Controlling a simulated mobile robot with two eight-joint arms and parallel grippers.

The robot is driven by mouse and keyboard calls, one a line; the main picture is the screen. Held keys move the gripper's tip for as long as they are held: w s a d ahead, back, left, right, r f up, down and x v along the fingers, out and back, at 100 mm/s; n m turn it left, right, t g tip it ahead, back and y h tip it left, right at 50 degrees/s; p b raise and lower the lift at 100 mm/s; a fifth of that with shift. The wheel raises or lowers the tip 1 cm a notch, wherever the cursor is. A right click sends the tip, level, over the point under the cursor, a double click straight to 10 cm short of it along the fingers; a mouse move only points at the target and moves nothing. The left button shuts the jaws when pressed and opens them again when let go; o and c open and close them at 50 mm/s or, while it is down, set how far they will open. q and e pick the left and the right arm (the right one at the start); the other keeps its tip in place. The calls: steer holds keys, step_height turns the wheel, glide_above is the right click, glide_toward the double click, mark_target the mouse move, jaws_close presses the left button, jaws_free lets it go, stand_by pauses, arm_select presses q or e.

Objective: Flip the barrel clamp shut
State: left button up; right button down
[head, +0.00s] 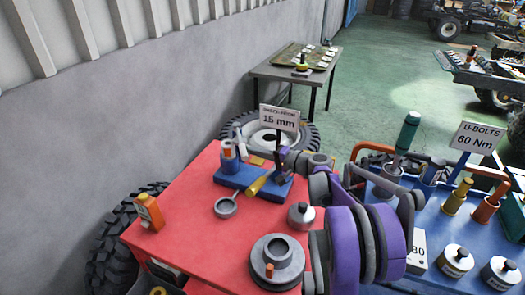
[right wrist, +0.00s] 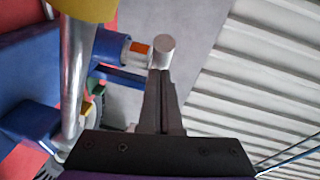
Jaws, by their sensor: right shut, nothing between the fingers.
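The barrel clamp has a blue base (head: 228,180) and stands on the red bench top (head: 185,215), with an upright blue part at its left end. Its lever has a yellow grip (head: 258,183) that slants down toward the front in the head view. In the right wrist view the lever's silver bar (right wrist: 75,85) and yellow grip (right wrist: 90,8) show at left, with a silver cylinder (right wrist: 163,50) and orange ring by the fingertips. My right gripper (head: 281,168) is shut and empty over the clamp's right end; contact cannot be told. My left gripper is out of view.
A "15 mm" sign (head: 279,119) stands behind the clamp. A blue bench (head: 450,232) with several parts is at right.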

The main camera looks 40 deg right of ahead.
mark_target(247, 156)
steer(key=a, duration=0.1)
steer(key=w+a, duration=0.1)
steer(key=a, duration=0.2)
steer(key=shift+w+a, duration=0.35)
steer(key=shift+w, duration=0.05)
steer(key=shift+d, duration=0.1)
steer(key=shift+p, duration=0.3)
